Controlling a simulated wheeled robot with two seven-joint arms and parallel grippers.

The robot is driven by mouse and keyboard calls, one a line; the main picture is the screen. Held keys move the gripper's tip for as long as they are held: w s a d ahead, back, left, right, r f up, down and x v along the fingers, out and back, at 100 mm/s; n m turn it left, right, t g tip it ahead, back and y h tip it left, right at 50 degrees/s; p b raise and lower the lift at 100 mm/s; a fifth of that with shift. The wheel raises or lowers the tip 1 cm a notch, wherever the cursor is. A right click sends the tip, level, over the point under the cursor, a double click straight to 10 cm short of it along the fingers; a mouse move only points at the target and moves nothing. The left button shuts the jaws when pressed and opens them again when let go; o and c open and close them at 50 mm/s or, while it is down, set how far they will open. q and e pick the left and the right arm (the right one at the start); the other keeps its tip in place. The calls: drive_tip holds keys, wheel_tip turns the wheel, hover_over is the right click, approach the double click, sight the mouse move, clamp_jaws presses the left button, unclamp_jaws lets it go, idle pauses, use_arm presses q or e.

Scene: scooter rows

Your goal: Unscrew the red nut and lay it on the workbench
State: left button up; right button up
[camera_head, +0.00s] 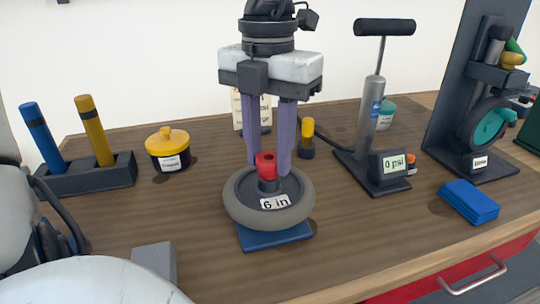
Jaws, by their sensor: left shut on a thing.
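The red nut (265,160) sits at the top of the dark hub post of a grey wheel labelled "6 in" (238,210). The wheel lies flat on a blue base plate (275,238) on the wooden workbench (190,225). My left gripper (268,165) points straight down over the hub, its two purple fingers on either side of the nut, shut on it. The fingers hide part of the nut's sides, and I cannot tell how far it is threaded on. My right gripper is out of view.
A rack with blue and yellow handles (90,177) and a yellow-lidded pot (168,150) stand left. A floor pump (373,120) with a "0 psi" gauge, a blue block (469,201) and a dark stand (460,95) are right. Bench left of the wheel is clear.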

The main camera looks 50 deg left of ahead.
use_arm(q)
drive_tip(key=n, duration=0.1)
drive_tip(key=n+b, duration=0.1)
drive_tip(key=n, duration=0.1)
drive_tip(key=n+b, duration=0.1)
drive_tip(key=n, duration=0.1)
drive_tip(key=shift+w+a, duration=0.1)
drive_tip(key=shift+a, duration=0.25)
drive_tip(key=shift+n, duration=1.1)
drive_tip(key=n+b, duration=0.1)
drive_tip(key=n, duration=0.9)
drive_tip(key=shift+n, duration=0.3)
drive_tip(key=o, duration=1.1)
drive_tip(key=shift+a, duration=0.1)
drive_tip(key=shift+d+r, duration=0.15)
drive_tip(key=shift+d, duration=0.05)
wheel_tip(320, 180, up, 10)
drive_tip(key=p, duration=0.2)
